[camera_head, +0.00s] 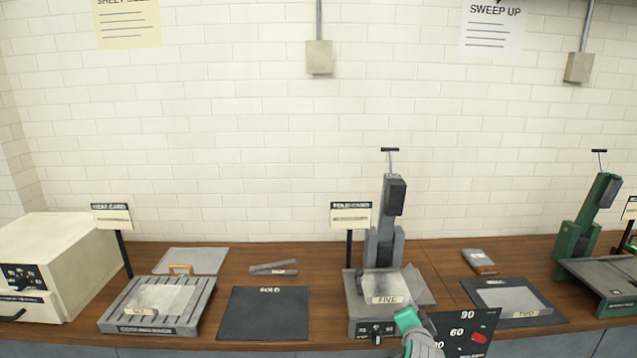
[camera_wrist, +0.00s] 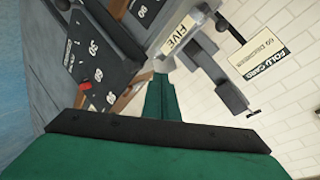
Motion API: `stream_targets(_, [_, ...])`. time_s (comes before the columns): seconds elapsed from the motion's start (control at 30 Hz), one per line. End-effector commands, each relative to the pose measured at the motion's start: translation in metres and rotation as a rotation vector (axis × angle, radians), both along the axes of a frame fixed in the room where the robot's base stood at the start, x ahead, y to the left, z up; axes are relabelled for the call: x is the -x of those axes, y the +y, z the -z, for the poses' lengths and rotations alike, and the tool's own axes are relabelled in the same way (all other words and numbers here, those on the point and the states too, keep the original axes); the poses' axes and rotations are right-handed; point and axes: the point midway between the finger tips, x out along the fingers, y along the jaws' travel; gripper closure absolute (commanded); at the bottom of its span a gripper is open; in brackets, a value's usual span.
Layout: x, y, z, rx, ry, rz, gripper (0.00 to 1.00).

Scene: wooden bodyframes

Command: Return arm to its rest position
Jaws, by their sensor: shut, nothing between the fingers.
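My gripper (camera_head: 407,319) shows at the bottom of the head view, right of centre, with a green tip and a grey part of my arm below it. It is in front of the grey press (camera_head: 362,318) with the tag FIVE, and left of a dark dial panel (camera_head: 482,321). In the wrist view, the green fingers of my gripper (camera_wrist: 160,97) lie together with nothing between them. The press's tag FIVE (camera_wrist: 179,36) is beyond the fingertips, and the dial panel (camera_wrist: 98,57) with a red marker is to the left.
A wooden counter (camera_head: 240,318) runs along a white brick wall. On it are a cream oven (camera_head: 58,262), a slatted grey rack (camera_head: 190,312), a black mat (camera_head: 262,325), a grey plate on a dark mat (camera_head: 512,300) and a green press (camera_head: 573,240). The air above the counter is mostly clear.

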Motion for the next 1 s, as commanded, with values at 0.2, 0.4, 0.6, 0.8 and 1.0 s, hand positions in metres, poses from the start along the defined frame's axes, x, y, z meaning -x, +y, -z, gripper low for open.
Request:
stream_targets(0.2, [0.047,0.028,0.076,0.133,0.024,-0.046,1.0])
stream_targets(0.4, [0.097,0.053,0.129,0.25,0.035,-0.096,1.0])
stream_targets(0.6, [0.153,0.081,0.17,0.362,0.042,-0.154,1.0])
stream_targets(0.8, [0.214,0.112,0.198,0.464,0.043,-0.219,1.0])
stream_targets(1.0, [0.278,0.144,0.214,0.561,0.038,-0.289,1.0])
